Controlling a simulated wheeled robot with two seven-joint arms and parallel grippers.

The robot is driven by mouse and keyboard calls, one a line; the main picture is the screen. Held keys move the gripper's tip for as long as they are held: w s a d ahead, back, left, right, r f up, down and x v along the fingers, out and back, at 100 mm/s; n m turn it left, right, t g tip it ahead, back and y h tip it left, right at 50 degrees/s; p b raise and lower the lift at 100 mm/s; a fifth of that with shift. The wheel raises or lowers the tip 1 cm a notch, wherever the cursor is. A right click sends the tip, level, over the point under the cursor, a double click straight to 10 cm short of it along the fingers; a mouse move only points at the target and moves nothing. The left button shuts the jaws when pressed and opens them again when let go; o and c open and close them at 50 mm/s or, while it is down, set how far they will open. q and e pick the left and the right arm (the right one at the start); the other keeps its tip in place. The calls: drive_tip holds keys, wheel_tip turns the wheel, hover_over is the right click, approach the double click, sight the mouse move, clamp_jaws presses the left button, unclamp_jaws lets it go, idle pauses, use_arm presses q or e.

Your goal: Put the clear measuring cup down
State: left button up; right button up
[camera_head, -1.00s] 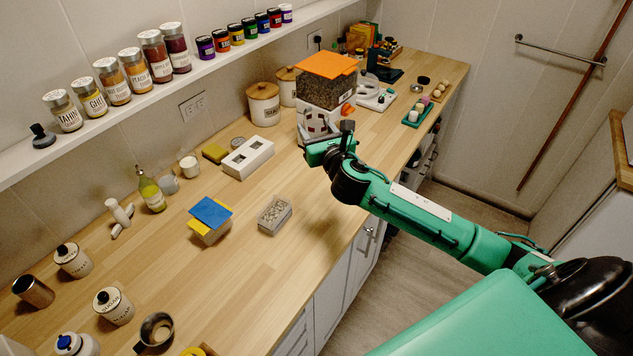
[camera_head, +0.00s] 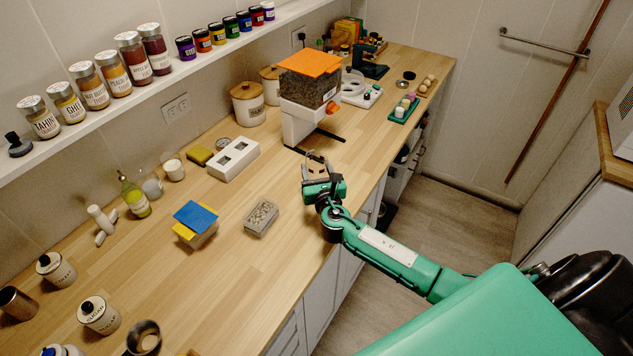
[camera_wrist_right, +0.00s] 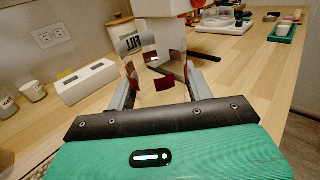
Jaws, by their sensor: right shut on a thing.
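The clear measuring cup (camera_wrist_right: 162,84) is see-through with dark red marks and sits between the two fingers of my right gripper (camera_wrist_right: 158,88) in the right wrist view. In the head view my right gripper (camera_head: 317,166) is shut on the cup, near the front edge of the wooden counter (camera_head: 290,252). The cup is hard to make out there. I cannot tell whether its base touches the counter. My left gripper is not in view.
The dispenser with an orange lid (camera_head: 310,64) stands behind the gripper. A white two-slot box (camera_head: 234,160) and a small grey tray (camera_head: 261,218) are to the left. Bare counter lies between them and the gripper. A green tray (camera_head: 403,110) is farther back right.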

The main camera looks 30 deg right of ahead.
wheel_tip(320, 180, down, 5)
drive_tip(key=shift+r, duration=0.1)
idle(0.4)
drive_tip(key=shift+f+b, duration=0.25)
drive_tip(key=shift+b, duration=0.15)
drive_tip(key=o, duration=1)
drive_tip(key=shift+r, duration=0.1)
